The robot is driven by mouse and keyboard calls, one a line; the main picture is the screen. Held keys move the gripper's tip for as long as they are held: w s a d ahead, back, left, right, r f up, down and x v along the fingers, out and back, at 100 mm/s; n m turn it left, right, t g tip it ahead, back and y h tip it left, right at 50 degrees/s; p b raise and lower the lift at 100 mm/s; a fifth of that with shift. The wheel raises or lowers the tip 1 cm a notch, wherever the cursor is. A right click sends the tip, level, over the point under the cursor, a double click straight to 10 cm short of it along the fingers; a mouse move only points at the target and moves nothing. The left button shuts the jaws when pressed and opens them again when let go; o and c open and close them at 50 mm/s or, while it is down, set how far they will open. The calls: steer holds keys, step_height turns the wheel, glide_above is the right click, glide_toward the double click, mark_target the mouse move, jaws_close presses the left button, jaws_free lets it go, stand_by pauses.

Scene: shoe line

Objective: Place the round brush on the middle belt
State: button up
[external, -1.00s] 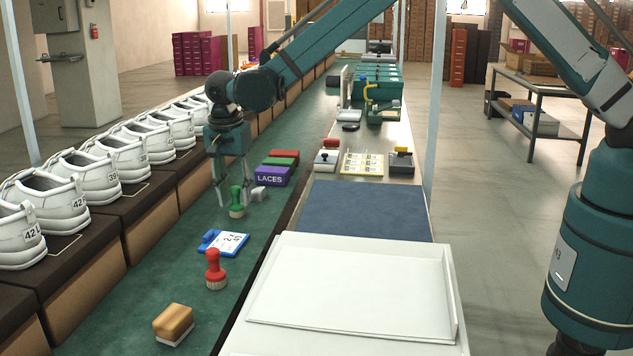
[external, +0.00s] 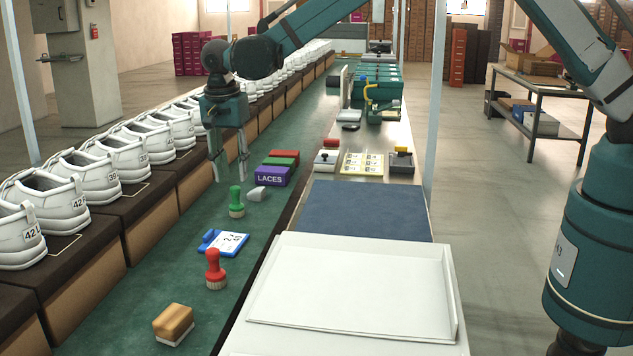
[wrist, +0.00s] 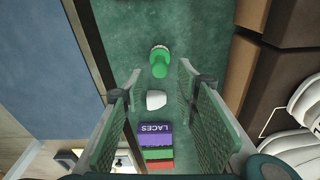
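A green round brush (external: 237,202) with a knob handle stands upright on the green belt (external: 130,305). In the wrist view the brush (wrist: 160,62) lies just beyond my fingertips, with pale bristles showing at its far edge. A red brush of like shape (external: 215,270) stands nearer the camera on the same belt. My gripper (external: 229,179) is open and empty, above and slightly behind the green brush, fingers pointing down. The wrist view shows a clear gap between the fingers (wrist: 162,92).
Near the green brush are a pale grey block (external: 256,194), a purple LACES box (external: 270,176) and a blue clipboard (external: 224,242). A tan block (external: 173,324) lies in front. White shoes (external: 80,178) line the left. A white tray (external: 350,290) and blue mat (external: 365,210) lie right.

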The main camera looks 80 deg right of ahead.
steer(key=shift+a+r, duration=0.15)
steer(key=shift+r, duration=1.05)
steer(key=shift+a+r, duration=0.15)
steer(key=shift+r, duration=1)
steer(key=s+a+r+n+t, duration=0.2)
steer(key=s+r+n, duration=0.3)
steer(key=s+r, duration=0.75)
steer(key=s+a+r+n+t, duration=0.2)
steer(key=s+r+n, duration=0.3)
steer(key=s+r, duration=0.75)
steer(key=s+a+f+n+t, duration=0.1)
steer(key=s+n, duration=0.2)
steer(key=s, duration=0.7)
steer(key=s+f+n+t+y, duration=0.1)
steer(key=s+f+n, duration=0.1)
steer(key=s, duration=0.9)
steer(key=s+a+f+n+t, duration=0.1)
steer(key=s+n, duration=0.3)
steer(key=s, duration=0.6)
steer(key=shift+s+a+f, duration=0.15)
steer(key=shift+a+f, duration=0.15)
steer(key=shift+f, duration=0.15)
